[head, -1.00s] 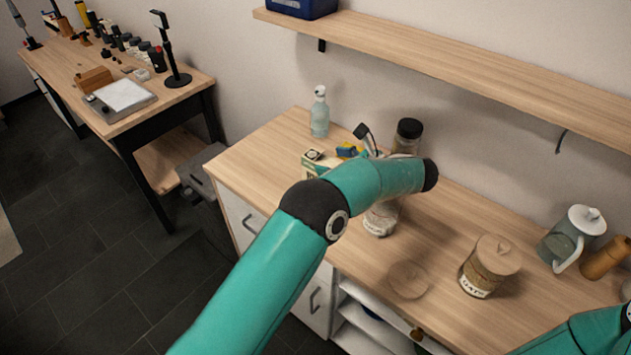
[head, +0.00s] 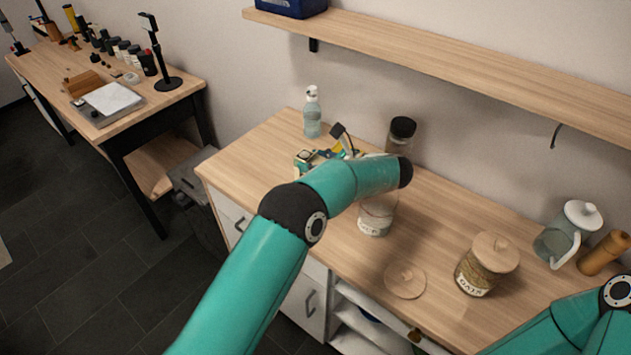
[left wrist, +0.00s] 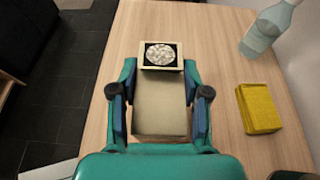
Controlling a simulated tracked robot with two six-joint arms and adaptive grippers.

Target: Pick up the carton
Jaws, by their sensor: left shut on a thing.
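The carton (left wrist: 160,115) is a pale beige box in the left wrist view, with a dark top panel bearing a round speckled white picture. My left gripper (left wrist: 160,78) has a finger on each side of it and is shut on it. In the head view the carton (head: 304,158) shows only in part near the back left of the counter; my left arm and gripper hide the rest. I cannot tell whether it is clear of the counter. My right gripper is out of view; only part of my right arm shows at lower right.
A yellow block (left wrist: 258,108) lies right of the carton, and a clear bottle (head: 312,112) stands behind. A black-lidded jar (head: 402,130), a glass jar (head: 375,218), a loose wooden lid (head: 405,281) and an oats jar (head: 483,268) stand rightward. A shelf (head: 450,60) overhangs.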

